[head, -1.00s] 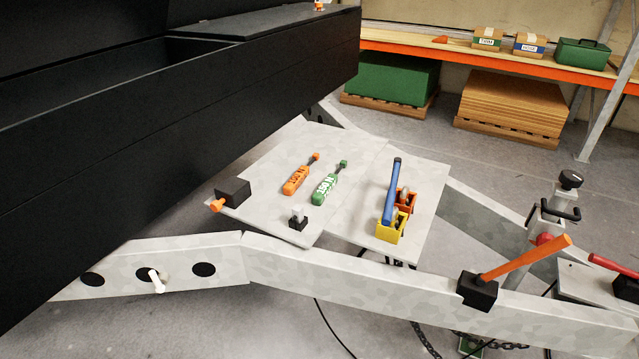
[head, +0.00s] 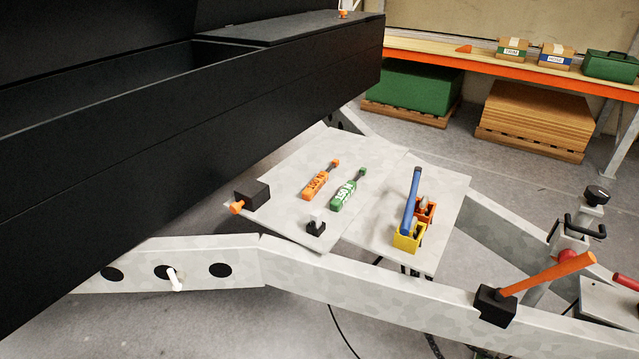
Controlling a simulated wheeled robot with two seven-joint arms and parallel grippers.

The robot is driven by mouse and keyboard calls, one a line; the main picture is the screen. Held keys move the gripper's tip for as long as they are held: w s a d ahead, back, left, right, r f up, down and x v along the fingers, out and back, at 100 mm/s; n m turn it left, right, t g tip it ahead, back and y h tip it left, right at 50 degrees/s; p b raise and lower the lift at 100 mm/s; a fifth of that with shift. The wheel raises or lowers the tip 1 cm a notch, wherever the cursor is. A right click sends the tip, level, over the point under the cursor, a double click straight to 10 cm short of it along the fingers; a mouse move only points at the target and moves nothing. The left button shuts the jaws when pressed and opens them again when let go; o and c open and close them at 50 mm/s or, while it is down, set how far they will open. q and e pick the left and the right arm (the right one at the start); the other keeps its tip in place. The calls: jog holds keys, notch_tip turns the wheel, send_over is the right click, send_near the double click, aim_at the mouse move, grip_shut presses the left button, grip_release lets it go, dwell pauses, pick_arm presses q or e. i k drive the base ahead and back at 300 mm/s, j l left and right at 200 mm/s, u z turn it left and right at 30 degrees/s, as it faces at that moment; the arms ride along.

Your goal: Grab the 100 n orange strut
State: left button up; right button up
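In the head view an orange strut (head: 317,184) with a dark rod and an orange end lies on the grey metal plate (head: 285,215). Its printed marking is too small to read surely. A green strut (head: 345,193) with white print, which looks like 350 N, lies to its right, roughly parallel and apart from it. Neither of my grippers is in view, and nothing covers the orange strut.
A black box wall (head: 200,130) rises behind and left of the plate. A black block with an orange knob (head: 252,195) and a small black-and-white fitting (head: 316,226) sit on the plate. A blue-handled tool (head: 411,203) and an orange lever (head: 545,272) stand to the right.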

aim_at(321, 180)
jog(key=i+j+z, duration=0.5)
jog(key=z, duration=0.25)
jog(key=i+j+z, duration=0.2)
jog(key=j+z, duration=0.15)
jog(key=j, duration=0.15)
jog(key=i+j+z, duration=0.1)
jog(key=j+z, duration=0.25)
jog(key=j, duration=0.1)
